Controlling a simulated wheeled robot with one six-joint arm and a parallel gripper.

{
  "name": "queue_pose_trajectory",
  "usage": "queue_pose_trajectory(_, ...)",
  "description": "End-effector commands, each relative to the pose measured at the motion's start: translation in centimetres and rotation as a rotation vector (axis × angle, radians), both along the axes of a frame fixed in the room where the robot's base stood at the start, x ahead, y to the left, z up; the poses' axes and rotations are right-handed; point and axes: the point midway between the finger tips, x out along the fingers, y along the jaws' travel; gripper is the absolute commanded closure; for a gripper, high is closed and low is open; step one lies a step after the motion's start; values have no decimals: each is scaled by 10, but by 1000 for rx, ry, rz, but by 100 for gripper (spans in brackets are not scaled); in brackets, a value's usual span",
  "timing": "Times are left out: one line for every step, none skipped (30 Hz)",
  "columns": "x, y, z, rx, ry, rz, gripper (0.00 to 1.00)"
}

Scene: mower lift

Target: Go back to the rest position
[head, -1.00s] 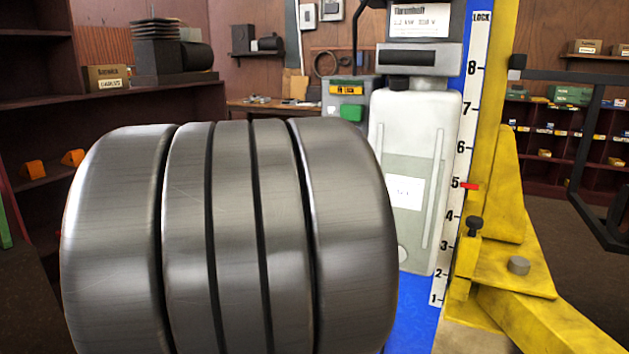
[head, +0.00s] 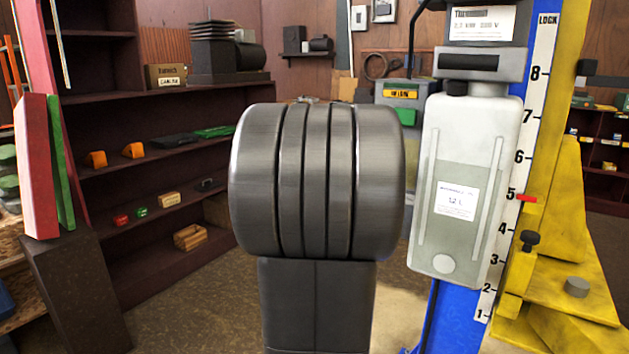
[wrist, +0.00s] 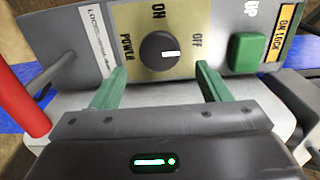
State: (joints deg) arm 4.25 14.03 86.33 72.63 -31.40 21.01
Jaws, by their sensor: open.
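My gripper (wrist: 159,70) is open in the wrist view, its two green fingers apart with nothing between them. A control panel lies ahead of the fingertips. Its black power knob (wrist: 157,50) has a white mark pointing right, to the side of the OFF label. A green UP button (wrist: 246,52) is right of the knob. In the head view my dark arm link fills the middle and hides what is behind it. My gripper does not show there.
A yellow lift post (head: 560,220) with a number scale (head: 521,170) stands at right, its red pointer (head: 526,199) near 5. Dark shelves (head: 160,95) with small items stand at left. A red bar (wrist: 22,100) is left of my gripper.

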Motion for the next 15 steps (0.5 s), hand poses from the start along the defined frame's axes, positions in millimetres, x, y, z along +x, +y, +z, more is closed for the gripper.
queue_pose_trajectory(8,-6,0,0,1,-2,30)
queue_pose_trajectory(11,-8,0,-1,1,-2,30)
queue_pose_trajectory(16,-11,0,-1,1,-1,30)
queue_pose_trajectory(19,-13,0,0,1,-1,30)
queue_pose_trajectory(22,-15,0,0,0,-1,30)
queue_pose_trajectory(26,-18,0,0,0,-1,30)
queue_pose_trajectory(28,-19,0,-1,1,-1,30)
queue_pose_trajectory(30,-20,0,0,0,-1,30)
queue_pose_trajectory(32,-22,0,0,0,-1,30)
queue_pose_trajectory(33,-22,0,-1,-1,0,30)
queue_pose_trajectory(34,-23,0,-1,-1,0,30)
queue_pose_trajectory(35,-24,0,-1,-1,0,30)
queue_pose_trajectory(36,-24,0,-1,-1,0,30)
queue_pose_trajectory(35,-24,1,-3,1,0,30)
queue_pose_trajectory(35,-24,1,-6,3,0,30)
